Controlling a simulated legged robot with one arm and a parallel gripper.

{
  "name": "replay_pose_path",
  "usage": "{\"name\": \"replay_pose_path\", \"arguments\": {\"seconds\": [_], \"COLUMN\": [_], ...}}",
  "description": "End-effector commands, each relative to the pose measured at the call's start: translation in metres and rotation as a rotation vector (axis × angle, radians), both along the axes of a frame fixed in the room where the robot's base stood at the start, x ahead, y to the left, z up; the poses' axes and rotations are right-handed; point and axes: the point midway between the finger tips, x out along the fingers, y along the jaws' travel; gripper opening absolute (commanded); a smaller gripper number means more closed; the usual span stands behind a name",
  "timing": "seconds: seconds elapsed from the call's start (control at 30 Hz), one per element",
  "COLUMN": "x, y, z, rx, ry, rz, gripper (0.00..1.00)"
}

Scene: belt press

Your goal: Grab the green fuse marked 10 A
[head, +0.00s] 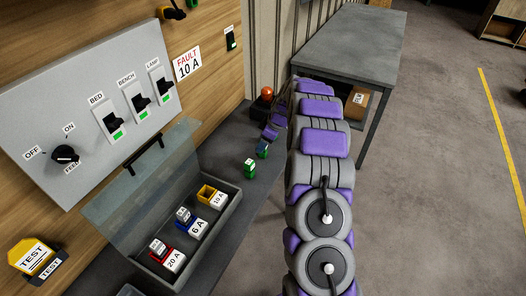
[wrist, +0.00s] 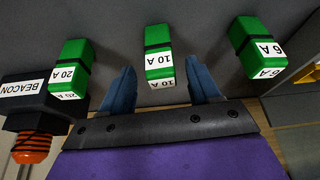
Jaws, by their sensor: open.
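The green fuse marked 10 A (wrist: 159,58) stands on the grey bench surface in the middle of the wrist view. My gripper (wrist: 164,86) is open, with one blue finger on each side of this fuse and gaps between fingers and fuse. A green fuse marked 20 A (wrist: 71,66) stands to its left, and one marked 6 A (wrist: 254,46) to its right. In the head view my gripper (head: 267,143) is partly hidden by my arm. A green fuse there (head: 262,153) is by the fingers, and another (head: 249,168) stands nearer the tray.
An orange beacon (wrist: 31,147) on a black base is close to the 20 A fuse. A tray (head: 225,215) with a raised clear lid (head: 145,175) has holders labelled 20 A, 6 A and 10 A. The switch panel (head: 90,100) carries a "FAULT 10 A" sign (head: 187,63) beside it.

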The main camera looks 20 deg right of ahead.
Motion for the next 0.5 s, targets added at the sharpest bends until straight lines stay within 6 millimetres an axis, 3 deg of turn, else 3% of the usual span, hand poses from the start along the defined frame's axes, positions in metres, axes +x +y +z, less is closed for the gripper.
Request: {"name": "replay_pose_path", "arguments": {"seconds": [0.1, 0.33, 0.5], "x": [0.0031, 0.0033, 0.0033], "y": [0.003, 0.0032, 0.0033], "z": [-0.0136, -0.0135, -0.0138], "rx": [0.002, 0.003, 0.003], "ry": [0.002, 0.001, 0.002], "rz": [-0.001, -0.001, -0.001], "gripper": [0.62, 0.62, 0.45]}}
